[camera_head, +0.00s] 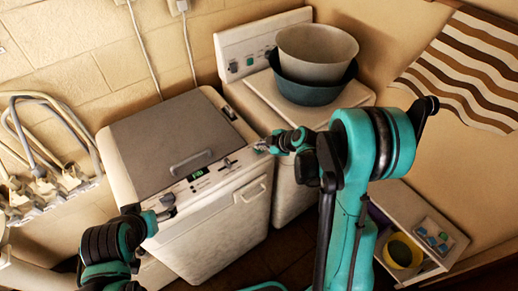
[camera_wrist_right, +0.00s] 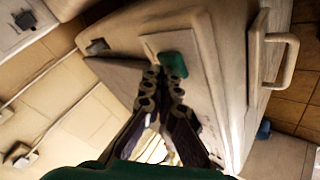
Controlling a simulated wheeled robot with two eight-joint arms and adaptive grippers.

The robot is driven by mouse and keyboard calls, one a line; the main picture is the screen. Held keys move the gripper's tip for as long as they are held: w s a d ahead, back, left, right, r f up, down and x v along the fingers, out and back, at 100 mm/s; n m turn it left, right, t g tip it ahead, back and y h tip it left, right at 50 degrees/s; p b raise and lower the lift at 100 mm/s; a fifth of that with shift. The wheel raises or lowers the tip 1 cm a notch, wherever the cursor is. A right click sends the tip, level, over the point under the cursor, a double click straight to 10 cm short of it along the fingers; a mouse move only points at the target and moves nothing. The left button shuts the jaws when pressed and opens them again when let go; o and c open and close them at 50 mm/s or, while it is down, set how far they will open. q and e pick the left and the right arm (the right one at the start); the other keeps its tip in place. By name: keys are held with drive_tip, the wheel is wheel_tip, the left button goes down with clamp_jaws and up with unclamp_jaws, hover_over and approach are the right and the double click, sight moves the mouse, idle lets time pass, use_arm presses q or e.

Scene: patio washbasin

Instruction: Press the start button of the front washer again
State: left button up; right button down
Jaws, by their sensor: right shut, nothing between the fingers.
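The front washer (camera_head: 215,215) is a cream machine with a grey lid and a sloped front panel with a green lit display (camera_head: 196,174). My right gripper (camera_head: 265,146) is shut and empty at the panel's right end, and its fingers also show in the right wrist view (camera_wrist_right: 163,82). There, a green button (camera_wrist_right: 174,63) sits on a pale panel plate just beyond the fingertips. I cannot tell whether they touch it. In the head view the gripper hides that spot. My left gripper (camera_head: 166,204) is by the washer's left front corner; its jaws are too small to read.
A second machine (camera_head: 285,115) stands behind the front washer, with a beige basin (camera_head: 317,48) stacked in a dark teal one (camera_head: 311,90). A front handle (camera_head: 254,190) sticks out below the panel. Hoses (camera_head: 45,130) hang at the left, and a white cart (camera_head: 418,215) stands at right.

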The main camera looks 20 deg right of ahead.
idle(0.8)
drive_tip(key=shift+r+p, duration=0.5)
drive_tip(key=shift+r, duration=0.3)
drive_tip(key=shift+r+p, duration=1.7)
drive_tip(key=shift+r, duration=0.9)
drive_tip(key=shift+f, duration=0.1)
drive_tip(key=shift+s+a+b, duration=0.1)
drive_tip(key=shift+s+b, duration=0.15)
drive_tip(key=shift+b, duration=0.2)
drive_tip(key=s+f+m+h+b, duration=0.2)
drive_tip(key=s+m+b, duration=0.5)
drive_tip(key=s, duration=0.5)
drive_tip(key=s+f+m+h+b, duration=0.2)
drive_tip(key=s+f+m+b, duration=0.3)
drive_tip(key=s+m+b, duration=0.3)
drive_tip(key=s+b, duration=0.2)
drive_tip(key=s, duration=0.2)
drive_tip(key=shift+s+f+g+h, duration=0.15)
drive_tip(key=shift+s+g+h, duration=0.15)
drive_tip(key=shift+h, duration=0.1)
